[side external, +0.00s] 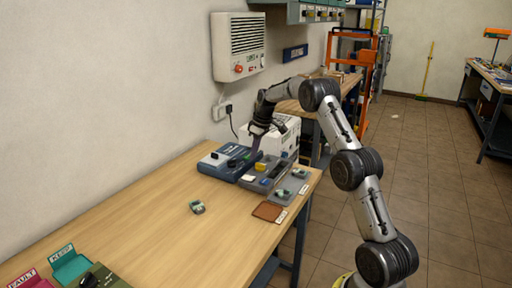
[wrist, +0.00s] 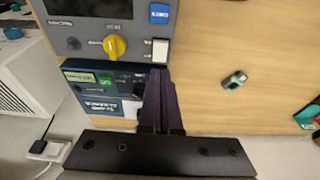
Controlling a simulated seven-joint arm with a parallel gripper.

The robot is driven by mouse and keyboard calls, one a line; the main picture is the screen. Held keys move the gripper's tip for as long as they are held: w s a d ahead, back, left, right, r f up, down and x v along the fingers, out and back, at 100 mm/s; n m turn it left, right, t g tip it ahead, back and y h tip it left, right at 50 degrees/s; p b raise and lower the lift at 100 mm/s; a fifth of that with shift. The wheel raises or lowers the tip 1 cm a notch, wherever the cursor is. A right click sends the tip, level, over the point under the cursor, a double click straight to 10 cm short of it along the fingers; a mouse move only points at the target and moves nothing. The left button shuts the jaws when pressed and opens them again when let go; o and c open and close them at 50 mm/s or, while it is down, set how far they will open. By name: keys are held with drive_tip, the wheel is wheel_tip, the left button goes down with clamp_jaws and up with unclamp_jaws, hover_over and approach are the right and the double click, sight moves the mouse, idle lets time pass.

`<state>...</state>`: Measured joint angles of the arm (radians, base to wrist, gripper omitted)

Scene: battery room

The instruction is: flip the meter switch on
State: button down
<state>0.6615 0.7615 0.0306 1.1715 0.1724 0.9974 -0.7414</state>
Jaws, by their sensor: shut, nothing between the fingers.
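A grey panel unit (wrist: 85,38) with a dark display, a yellow knob (wrist: 114,46), a white switch (wrist: 160,49) and a blue button (wrist: 158,13) fills the upper left of the wrist view. In the side view this grey unit (side external: 258,180) is partly behind my gripper. A blue box (wrist: 85,101) with a green part and labels sits beside it, also in the side view (side external: 218,161). My gripper (wrist: 160,72) is shut and empty. Its fingertips appear close to the white switch's lower edge; contact cannot be told. The switch's position is unclear.
A small green and dark piece (side external: 197,207) lies on the wooden table (side external: 150,240). A brown pad (side external: 267,212) is near the table's right edge. A white box (side external: 284,132) stands behind the units. Colored trays (side external: 70,265) sit at the near left. The middle of the table is mostly clear.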

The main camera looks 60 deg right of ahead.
sight(252, 178)
drive_tip(key=x, duration=0.4)
drive_tip(key=s+x, duration=0.1)
drive_tip(key=x, duration=0.2)
drive_tip(key=shift+f, duration=0.75)
drive_tip(key=shift+s+f, duration=0.2)
drive_tip(key=shift+f, duration=0.25)
drive_tip(key=shift+r, duration=0.1)
drive_tip(key=shift+w, duration=0.15)
drive_tip(key=shift+w+r, duration=0.4)
drive_tip(key=shift+w, duration=0.25)
drive_tip(key=shift+r, duration=0.15)
